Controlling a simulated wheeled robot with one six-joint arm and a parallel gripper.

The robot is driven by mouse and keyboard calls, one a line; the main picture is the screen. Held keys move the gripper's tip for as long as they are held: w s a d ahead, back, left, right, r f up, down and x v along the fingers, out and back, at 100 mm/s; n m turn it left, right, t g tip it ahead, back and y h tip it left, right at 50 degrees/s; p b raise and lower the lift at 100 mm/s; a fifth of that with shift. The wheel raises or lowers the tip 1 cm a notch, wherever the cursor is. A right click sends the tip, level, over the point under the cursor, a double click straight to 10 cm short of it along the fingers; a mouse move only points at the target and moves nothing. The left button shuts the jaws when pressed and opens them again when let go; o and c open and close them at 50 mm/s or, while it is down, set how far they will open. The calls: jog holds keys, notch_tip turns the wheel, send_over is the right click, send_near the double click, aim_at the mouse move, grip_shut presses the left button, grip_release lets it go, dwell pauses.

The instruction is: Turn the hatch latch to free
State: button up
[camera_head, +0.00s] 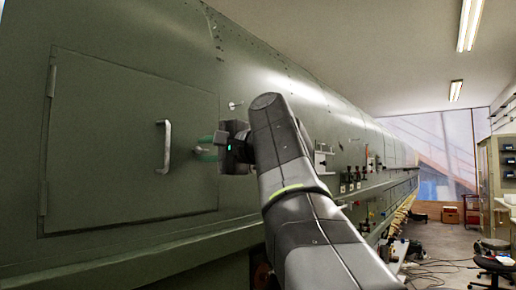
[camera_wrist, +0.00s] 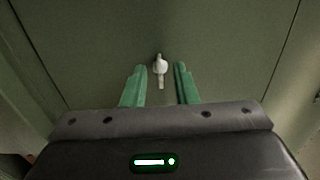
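The hatch latch (camera_wrist: 160,66) is a small pale handle on the green skin; in the wrist view it points down the picture, between and just beyond my fingertips. My gripper (camera_wrist: 159,68) has two green fingers, which stand apart with a gap on both sides of the latch. In the head view my gripper (camera_head: 207,146) is at the right edge of the hatch (camera_head: 100,140), and the latch (camera_head: 200,150) shows partly beside the fingers. The hatch is a square green panel that looks closed. I cannot tell whether the fingers touch the latch.
A pale vertical grab handle (camera_head: 164,146) stands out from the hatch just left of my gripper. Hinges lie along the hatch's left edge. Further right, the fuselage (camera_head: 300,110) carries several small fittings. Cables and a stool (camera_head: 494,264) are on the floor at right.

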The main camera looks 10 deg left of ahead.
grip_shut()
dwell(0.4)
jog(key=n+b, duration=0.1)
jog(key=n, duration=0.3)
jog(key=shift+f+b, duration=0.15)
jog(key=shift+b, duration=0.2)
jog(key=n+b, duration=0.1)
jog(key=n, duration=0.2)
jog(key=shift+n, duration=0.3)
jog(key=n+b, duration=0.2)
jog(key=n, duration=0.3)
jog(key=n+b, duration=0.2)
jog(key=n, duration=0.3)
